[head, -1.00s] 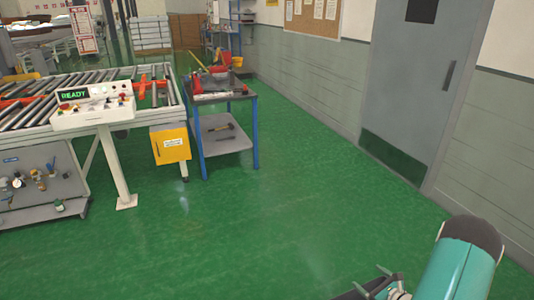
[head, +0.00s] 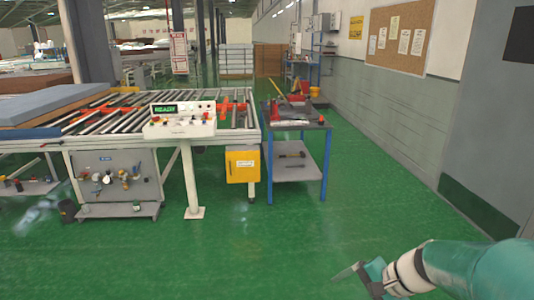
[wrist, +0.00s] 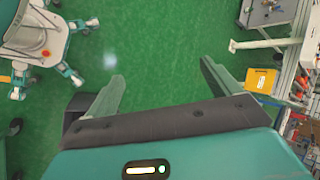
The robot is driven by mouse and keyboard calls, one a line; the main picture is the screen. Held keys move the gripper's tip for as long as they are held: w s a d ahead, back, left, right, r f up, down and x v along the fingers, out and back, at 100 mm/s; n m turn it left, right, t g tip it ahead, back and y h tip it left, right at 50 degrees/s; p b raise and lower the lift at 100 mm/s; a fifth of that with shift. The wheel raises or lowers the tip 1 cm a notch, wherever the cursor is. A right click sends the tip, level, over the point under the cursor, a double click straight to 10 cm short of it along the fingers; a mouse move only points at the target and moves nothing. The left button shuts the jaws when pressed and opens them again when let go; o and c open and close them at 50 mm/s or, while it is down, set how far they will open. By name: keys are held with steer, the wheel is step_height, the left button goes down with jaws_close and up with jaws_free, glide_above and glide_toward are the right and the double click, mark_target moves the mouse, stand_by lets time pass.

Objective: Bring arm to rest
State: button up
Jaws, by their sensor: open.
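My arm shows at the lower right of the head view, teal with a white and dark wrist section. My gripper (head: 352,272) is at its end, over the green floor, with nothing seen in it. In the wrist view my gripper (wrist: 162,80) has its two fingers spread well apart, with only green floor between them. The gripper touches nothing that I can see.
A roller conveyor (head: 110,112) with a control panel (head: 180,122) stands at left. A blue-legged tool cart (head: 297,160) stands beside it. A mattress (head: 50,103) lies at far left. A wall with a grey door (head: 495,140) bounds the right. The green floor (head: 270,250) ahead is clear.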

steer(key=s+a+r+n+t+h, duration=0.2)
steer(key=s+a+r+n+h, duration=0.2)
steer(key=s+r+n, duration=0.5)
steer(key=s+n+h, duration=0.1)
steer(key=s+h, duration=0.1)
steer(key=s, duration=0.1)
steer(key=shift+s+r+h, duration=0.15)
steer(key=shift+r+h, duration=0.15)
